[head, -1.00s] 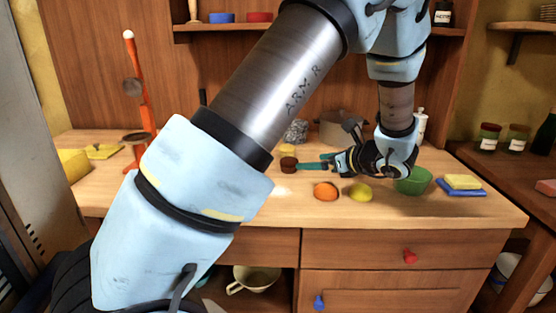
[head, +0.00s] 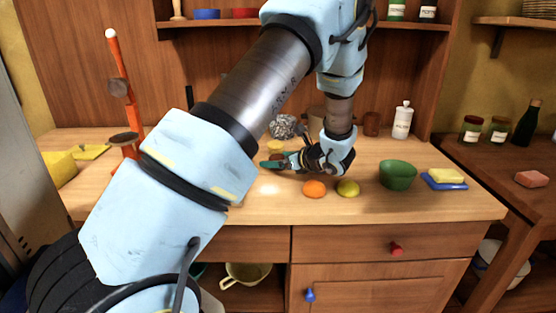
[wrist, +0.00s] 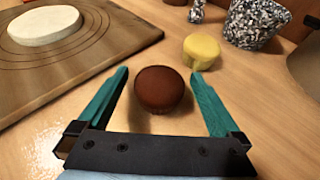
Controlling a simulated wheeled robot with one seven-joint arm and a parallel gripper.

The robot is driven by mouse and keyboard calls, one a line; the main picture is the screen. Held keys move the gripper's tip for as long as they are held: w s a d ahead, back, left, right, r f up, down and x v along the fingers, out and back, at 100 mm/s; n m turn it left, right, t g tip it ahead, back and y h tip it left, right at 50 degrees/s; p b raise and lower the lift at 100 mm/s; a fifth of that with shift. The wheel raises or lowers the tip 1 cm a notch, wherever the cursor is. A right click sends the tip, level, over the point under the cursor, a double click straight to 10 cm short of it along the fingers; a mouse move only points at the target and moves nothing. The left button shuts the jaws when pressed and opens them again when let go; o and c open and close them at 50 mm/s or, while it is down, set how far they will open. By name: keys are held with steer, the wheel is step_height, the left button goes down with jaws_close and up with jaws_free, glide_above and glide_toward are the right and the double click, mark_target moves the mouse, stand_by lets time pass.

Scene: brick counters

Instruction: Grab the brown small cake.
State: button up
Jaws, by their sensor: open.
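The brown small cake (wrist: 160,89) stands on the wooden counter in the wrist view. It sits between the two teal fingers of my gripper (wrist: 160,88), with gaps on both sides. My gripper (head: 268,160) is open and holds nothing. In the head view the fingers point left, low over the counter, and the brown cake (head: 277,156) is mostly hidden behind them.
A yellow small cake (wrist: 202,50) stands just beyond the right fingertip. A speckled pot (wrist: 257,22) is behind it. An orange (head: 314,189), a lemon (head: 348,188) and a green bowl (head: 397,175) stand right of my gripper.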

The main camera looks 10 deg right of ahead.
steer(key=c, duration=1.4)
